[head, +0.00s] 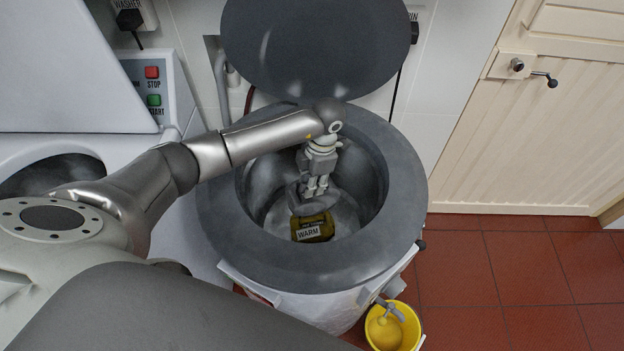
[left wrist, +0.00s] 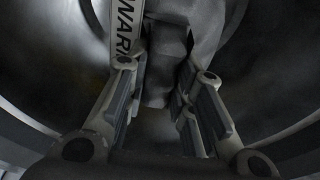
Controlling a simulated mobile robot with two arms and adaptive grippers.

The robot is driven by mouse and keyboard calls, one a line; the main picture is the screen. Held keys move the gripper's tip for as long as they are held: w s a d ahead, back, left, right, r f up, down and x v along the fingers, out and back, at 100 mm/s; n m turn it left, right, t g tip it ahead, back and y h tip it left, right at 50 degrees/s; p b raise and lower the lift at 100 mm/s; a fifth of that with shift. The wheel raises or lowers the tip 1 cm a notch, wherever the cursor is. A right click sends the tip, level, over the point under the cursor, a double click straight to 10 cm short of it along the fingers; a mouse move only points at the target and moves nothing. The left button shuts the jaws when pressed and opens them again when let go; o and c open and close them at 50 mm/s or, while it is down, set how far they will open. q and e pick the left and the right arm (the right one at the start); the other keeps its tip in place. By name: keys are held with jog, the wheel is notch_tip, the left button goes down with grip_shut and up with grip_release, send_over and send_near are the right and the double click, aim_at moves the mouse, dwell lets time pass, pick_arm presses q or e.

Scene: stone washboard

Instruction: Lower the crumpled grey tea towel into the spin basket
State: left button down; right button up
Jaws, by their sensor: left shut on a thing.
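The spin basket (head: 262,185) is the round metal drum inside the grey-rimmed spinner, open at the top. My left gripper (head: 316,192) reaches down into it from above, fingers pointing down. It is shut on the crumpled grey tea towel (head: 302,206), which hangs low inside the basket. In the left wrist view the towel (left wrist: 167,55) sits between the fingers (left wrist: 160,95) and extends beyond them. An olive-yellow item labelled WARM (head: 313,229) shows just below the towel; I cannot tell whether the towel touches it or the basket floor. My right gripper is not in view.
The grey spinner lid (head: 315,45) stands raised behind the opening. The thick rim (head: 222,222) surrounds the basket. A washer panel with red and green buttons (head: 153,85) is at left. A yellow bucket (head: 410,328) stands under the spout at front right. Red tiled floor (head: 510,268) is clear at right.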

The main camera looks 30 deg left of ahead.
pick_arm(q)
jog(key=shift+f, duration=0.5)
jog(key=c, duration=1.2)
grip_release()
jog(key=shift+o, duration=0.2)
notch_tip(320, 180, up, 12)
jog(key=w+d, duration=0.1)
jog(key=shift+w, duration=0.15)
